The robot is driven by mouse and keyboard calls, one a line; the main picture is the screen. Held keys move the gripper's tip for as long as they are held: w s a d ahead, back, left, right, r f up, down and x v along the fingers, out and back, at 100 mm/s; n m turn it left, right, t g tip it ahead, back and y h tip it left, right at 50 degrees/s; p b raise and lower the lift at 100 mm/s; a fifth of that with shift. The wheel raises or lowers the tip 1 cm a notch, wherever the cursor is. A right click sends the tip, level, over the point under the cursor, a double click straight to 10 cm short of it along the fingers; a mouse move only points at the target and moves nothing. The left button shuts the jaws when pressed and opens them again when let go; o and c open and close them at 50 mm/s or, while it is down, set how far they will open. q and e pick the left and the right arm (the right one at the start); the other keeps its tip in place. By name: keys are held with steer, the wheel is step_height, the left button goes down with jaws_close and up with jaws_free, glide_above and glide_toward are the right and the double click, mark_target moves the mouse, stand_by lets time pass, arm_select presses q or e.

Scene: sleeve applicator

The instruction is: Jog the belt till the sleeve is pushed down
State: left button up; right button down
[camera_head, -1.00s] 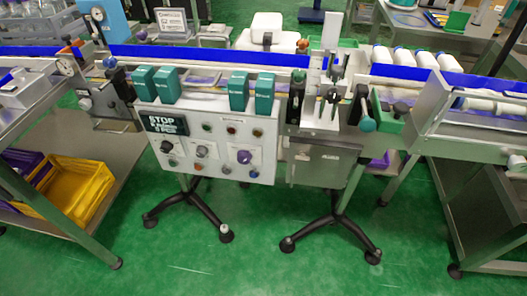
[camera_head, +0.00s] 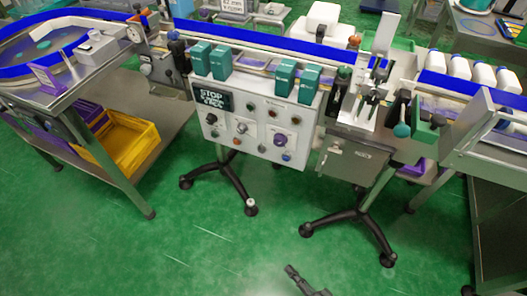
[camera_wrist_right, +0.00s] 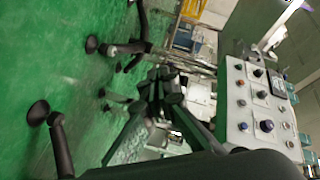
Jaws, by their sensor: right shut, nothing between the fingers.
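The control panel (camera_head: 262,130) is a pale box with several knobs and buttons, including a purple knob (camera_head: 279,140), below the conveyor. It also shows tilted in the right wrist view (camera_wrist_right: 262,112). The conveyor belt runs behind a blue rail (camera_head: 265,42). The sleeve applicator (camera_head: 372,85) is a pale upright unit with dark jaws, right of the panel. I cannot make out a sleeve there. My right gripper (camera_head: 291,270) is shut and empty, low over the floor in front of the panel and well apart from it. My left gripper is out of view.
A metal table (camera_head: 60,85) stands at left, with a yellow crate (camera_head: 130,145) on its lower shelf. Black stand feet (camera_head: 232,190) spread below the panel. The green floor in front is clear.

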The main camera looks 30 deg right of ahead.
mark_target(261, 151)
arm_select(q)
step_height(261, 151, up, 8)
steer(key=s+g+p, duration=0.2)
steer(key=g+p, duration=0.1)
steer(key=p, duration=0.1)
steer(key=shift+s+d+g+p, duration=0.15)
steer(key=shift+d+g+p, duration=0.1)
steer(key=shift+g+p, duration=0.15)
arm_select(e)
steer(key=w+a+r+m+t+h, duration=0.3)
steer(key=w+r+m+t+h, duration=0.2)
steer(key=w+r+m, duration=1.7)
steer(key=w+r+h, duration=0.1)
steer(key=w+r, duration=0.2)
steer(key=r, duration=0.4)
steer(key=shift+w+a, duration=0.15)
steer(key=shift+w, duration=0.1)
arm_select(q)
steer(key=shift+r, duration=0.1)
arm_select(e)
steer(key=shift+r, duration=0.1)
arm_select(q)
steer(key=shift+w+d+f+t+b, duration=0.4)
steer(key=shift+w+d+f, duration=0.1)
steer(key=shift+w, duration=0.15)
arm_select(e)
steer(key=w+d, duration=0.5)
steer(key=d, duration=0.2)
steer(key=shift+w, duration=0.2)
